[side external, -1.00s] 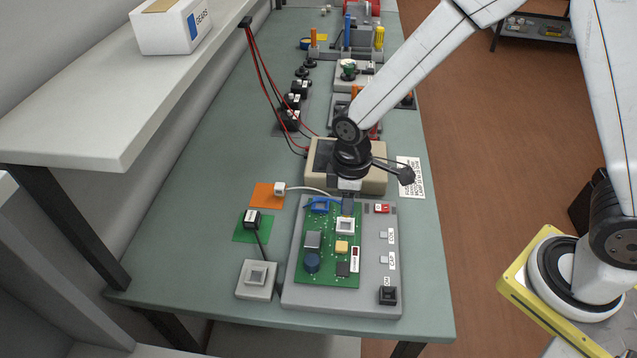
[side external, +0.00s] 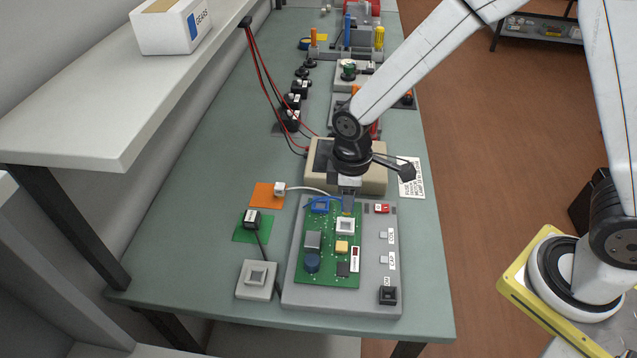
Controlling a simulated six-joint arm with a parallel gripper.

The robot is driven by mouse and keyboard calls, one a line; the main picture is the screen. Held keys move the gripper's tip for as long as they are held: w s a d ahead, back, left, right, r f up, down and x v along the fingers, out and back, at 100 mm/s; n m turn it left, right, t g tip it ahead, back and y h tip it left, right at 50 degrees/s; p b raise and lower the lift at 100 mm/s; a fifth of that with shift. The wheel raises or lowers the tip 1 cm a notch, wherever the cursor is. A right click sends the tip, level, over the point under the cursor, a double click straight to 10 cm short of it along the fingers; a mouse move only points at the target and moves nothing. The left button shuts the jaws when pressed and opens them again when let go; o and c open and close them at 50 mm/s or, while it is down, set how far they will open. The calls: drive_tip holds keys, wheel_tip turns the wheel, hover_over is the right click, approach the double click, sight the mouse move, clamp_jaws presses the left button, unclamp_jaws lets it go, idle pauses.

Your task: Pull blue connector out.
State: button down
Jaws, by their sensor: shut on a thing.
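The green circuit board (side external: 327,270) lies on a grey base plate (side external: 373,290) near the front of the bench. A blue connector part (side external: 320,206) shows at the board's upper left. The cable runs left to a white plug (side external: 280,188) on an orange square (side external: 264,197).
A beige box (side external: 372,182) stands right behind my gripper. A white shelf (side external: 120,110) overhangs the left side. The bench's left front is mostly clear.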

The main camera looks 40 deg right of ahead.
drive_tip(key=shift+r, duration=2)
